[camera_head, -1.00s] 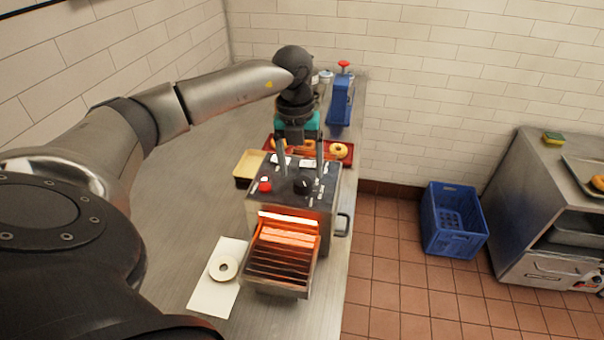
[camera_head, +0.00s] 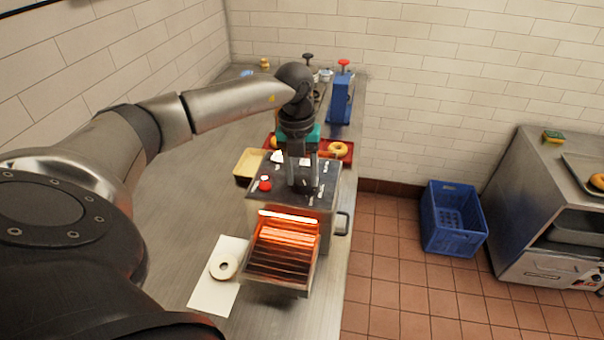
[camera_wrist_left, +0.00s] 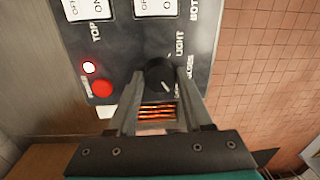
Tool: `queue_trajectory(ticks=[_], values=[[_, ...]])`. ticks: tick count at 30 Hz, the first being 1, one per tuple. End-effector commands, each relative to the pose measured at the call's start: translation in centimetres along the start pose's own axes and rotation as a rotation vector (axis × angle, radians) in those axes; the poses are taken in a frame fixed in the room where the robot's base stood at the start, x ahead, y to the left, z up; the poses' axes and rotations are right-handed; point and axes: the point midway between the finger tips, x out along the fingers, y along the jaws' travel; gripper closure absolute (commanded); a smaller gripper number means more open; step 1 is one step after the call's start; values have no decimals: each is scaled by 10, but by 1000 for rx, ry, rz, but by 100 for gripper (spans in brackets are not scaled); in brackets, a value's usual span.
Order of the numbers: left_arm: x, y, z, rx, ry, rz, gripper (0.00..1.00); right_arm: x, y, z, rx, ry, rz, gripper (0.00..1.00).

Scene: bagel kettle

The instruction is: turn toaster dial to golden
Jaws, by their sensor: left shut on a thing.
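The toaster (camera_head: 262,208) is a steel box with a dark control panel on top and a glowing orange rack in front. My left gripper (camera_head: 302,184) points down over this panel. In the left wrist view its fingers (camera_wrist_left: 160,90) are on both sides of the black dial (camera_wrist_left: 160,75), shut on it. The dial has a white pointer mark. The "LIGHT" label shows beside it; the other labels around it are partly hidden by a finger, so I cannot tell which one the pointer meets. The dial is mostly hidden by the fingers in the head view. My right gripper is not in view.
The panel also has a red button (camera_wrist_left: 102,89), a lit lamp (camera_wrist_left: 89,67) and white switches (camera_wrist_left: 88,8). A bagel half (camera_head: 223,266) lies on a white board (camera_head: 208,297) left of the rack. A red tray (camera_head: 347,158) with bagels is behind the toaster.

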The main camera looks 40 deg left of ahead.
Motion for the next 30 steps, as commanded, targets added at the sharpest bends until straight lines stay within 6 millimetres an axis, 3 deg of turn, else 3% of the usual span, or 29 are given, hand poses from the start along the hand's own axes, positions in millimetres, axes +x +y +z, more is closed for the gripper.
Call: queue_trajectory(ticks=[1,9,20,30], values=[[0,0,0,0,0,0,73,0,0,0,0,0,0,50],[0,0,0,0,-1,-1,100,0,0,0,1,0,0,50],[-1,0,0,-55,-4,-1,100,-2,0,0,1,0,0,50],[-2,0,-1,-297,-20,-1,100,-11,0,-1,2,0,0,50]])
